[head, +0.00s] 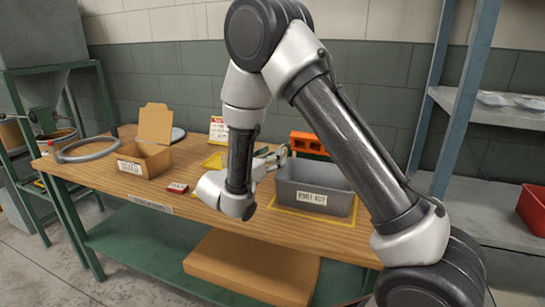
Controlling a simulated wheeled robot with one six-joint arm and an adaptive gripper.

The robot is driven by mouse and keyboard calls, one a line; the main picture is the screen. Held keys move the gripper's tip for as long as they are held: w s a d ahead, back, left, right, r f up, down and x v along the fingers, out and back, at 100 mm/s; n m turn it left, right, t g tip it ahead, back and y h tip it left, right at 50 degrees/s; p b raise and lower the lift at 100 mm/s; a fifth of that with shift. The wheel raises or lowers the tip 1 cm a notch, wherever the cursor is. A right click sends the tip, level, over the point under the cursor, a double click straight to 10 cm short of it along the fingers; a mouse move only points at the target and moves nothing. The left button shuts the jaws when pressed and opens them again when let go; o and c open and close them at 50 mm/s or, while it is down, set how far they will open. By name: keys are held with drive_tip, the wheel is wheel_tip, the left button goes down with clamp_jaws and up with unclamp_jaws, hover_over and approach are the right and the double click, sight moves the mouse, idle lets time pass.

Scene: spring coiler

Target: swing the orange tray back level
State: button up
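An orange slotted piece (308,144), which looks like the orange tray, shows behind the grey bin at the back of the wooden bench. Its lower part is hidden by the bin, and I cannot tell whether it is level or tilted. My gripper (284,153) reaches from my wrist toward the left end of the orange piece, beside the bin's back left corner. The gripper is small and partly hidden by my wrist. I cannot tell whether its fingers are open, shut or touching the orange piece.
The grey labelled bin (315,187) stands on a yellow-outlined area at the bench's right. A cardboard box (145,158), a grey ring (88,149) and a small red block (177,187) lie to the left. Blue-grey shelving (455,110) rises at right.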

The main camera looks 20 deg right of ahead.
drive_tip(key=shift+w+d, duration=0.2)
drive_tip(key=shift+d, duration=0.05)
clamp_jaws()
drive_tip(key=shift+r, duration=0.1)
